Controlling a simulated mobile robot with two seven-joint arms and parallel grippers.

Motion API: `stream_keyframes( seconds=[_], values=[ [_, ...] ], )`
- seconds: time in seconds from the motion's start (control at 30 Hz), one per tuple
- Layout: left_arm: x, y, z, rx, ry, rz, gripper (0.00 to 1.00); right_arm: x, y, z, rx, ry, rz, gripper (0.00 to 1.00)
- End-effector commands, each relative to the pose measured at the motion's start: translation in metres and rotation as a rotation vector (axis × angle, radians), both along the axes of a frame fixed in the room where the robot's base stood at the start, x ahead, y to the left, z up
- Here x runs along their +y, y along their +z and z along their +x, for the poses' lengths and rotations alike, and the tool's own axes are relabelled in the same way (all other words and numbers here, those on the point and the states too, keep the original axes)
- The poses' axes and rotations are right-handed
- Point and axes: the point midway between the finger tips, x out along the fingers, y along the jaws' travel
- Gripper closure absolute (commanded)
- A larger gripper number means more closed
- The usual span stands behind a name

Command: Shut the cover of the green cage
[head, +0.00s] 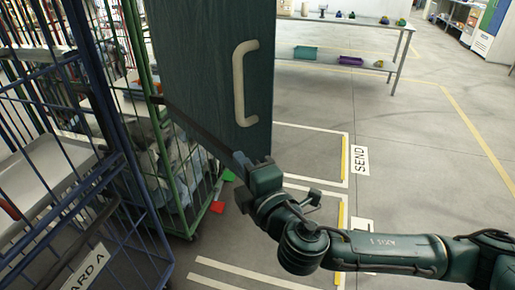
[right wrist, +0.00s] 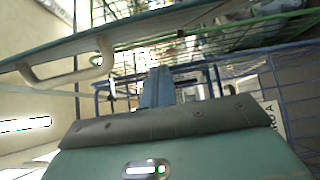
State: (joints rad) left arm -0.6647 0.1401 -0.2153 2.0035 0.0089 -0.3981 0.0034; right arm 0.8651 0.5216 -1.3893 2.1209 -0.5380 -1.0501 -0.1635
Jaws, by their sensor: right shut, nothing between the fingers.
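The green cage (head: 139,46) stands at the left in the head view, with grey and white bags behind its bars. Its cover looks like the dark teal panel (head: 205,60) with a pale curved handle (head: 240,84), swung out from the cage's right side. My right gripper (head: 240,160) is shut and empty at the panel's lower right corner; I cannot tell whether it touches. In the right wrist view, the closed fingers (right wrist: 158,87) are below the panel's edge, right of the handle (right wrist: 70,72). My left gripper is out of view.
A blue cage (head: 110,130) with a grey shelf and a label stands close at the left. Red and green pieces (head: 217,207) lie on the floor by the green cage. A table (head: 340,65) with bins stands behind. The marked floor at right is clear.

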Motion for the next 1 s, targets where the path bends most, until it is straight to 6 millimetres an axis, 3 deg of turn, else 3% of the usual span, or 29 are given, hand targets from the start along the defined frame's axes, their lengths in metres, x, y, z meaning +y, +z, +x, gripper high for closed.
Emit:
stream_keyframes(
  seconds=[0.03,0.1,0.3,0.8,1.0],
  values=[
    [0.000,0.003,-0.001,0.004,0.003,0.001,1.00,0.005,0.003,0.009,-0.003,-0.001,-0.001,1.00],
    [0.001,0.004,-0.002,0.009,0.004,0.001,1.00,-0.010,0.002,0.017,-0.001,-0.005,-0.005,1.00],
    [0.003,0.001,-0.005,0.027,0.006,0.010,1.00,-0.025,0.000,0.029,0.001,-0.001,-0.003,1.00],
    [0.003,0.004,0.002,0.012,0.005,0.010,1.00,-0.029,-0.001,0.032,0.002,0.002,0.000,1.00],
    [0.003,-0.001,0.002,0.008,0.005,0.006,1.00,-0.045,-0.003,0.040,0.000,0.023,-0.002,1.00]
  ],
)
